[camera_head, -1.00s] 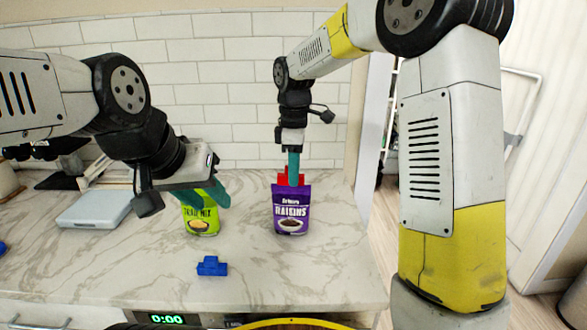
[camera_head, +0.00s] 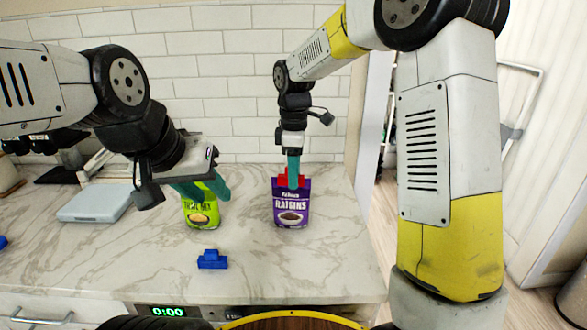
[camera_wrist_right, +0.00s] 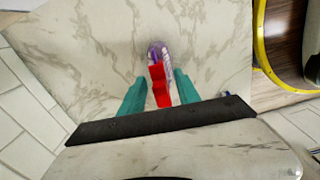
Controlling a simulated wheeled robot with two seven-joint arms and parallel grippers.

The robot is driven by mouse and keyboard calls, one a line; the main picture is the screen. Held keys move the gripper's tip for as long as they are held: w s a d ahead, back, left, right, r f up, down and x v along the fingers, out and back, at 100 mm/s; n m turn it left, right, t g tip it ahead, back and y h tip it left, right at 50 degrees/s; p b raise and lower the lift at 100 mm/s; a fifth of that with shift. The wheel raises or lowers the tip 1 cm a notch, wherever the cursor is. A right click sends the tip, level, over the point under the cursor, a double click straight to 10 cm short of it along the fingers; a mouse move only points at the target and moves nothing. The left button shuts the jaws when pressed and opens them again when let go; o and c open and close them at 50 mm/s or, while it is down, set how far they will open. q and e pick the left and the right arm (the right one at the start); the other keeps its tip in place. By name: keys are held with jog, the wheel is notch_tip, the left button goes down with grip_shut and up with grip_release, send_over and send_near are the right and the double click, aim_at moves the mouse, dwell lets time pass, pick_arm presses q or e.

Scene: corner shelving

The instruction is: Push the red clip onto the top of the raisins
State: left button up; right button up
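The purple raisins bag (camera_head: 290,214) stands upright on the marble counter. The red clip (camera_head: 282,181) lies across its top edge and overlaps it; whether it is fully seated I cannot tell. The clip also shows in the right wrist view (camera_wrist_right: 160,90). My right gripper (camera_head: 293,186) points straight down at the clip. In the right wrist view, its teal fingers (camera_wrist_right: 161,74) stand either side of the clip with narrow gaps, so it looks open. My left gripper (camera_head: 213,197) is open, its fingers apart around the upper part of the green trail mix bag (camera_head: 203,218).
A blue clip (camera_head: 212,260) lies on the counter (camera_head: 150,270) in front of the trail mix. A pale flat scale-like box (camera_head: 95,204) lies at the left. The tiled wall (camera_head: 215,80) stands behind. Counter between the two bags is clear.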

jog(key=shift+r, duration=0.15)
notch_tip(320, 180, up, 8)
jog(key=shift+f, duration=0.2)
dwell(0.4)
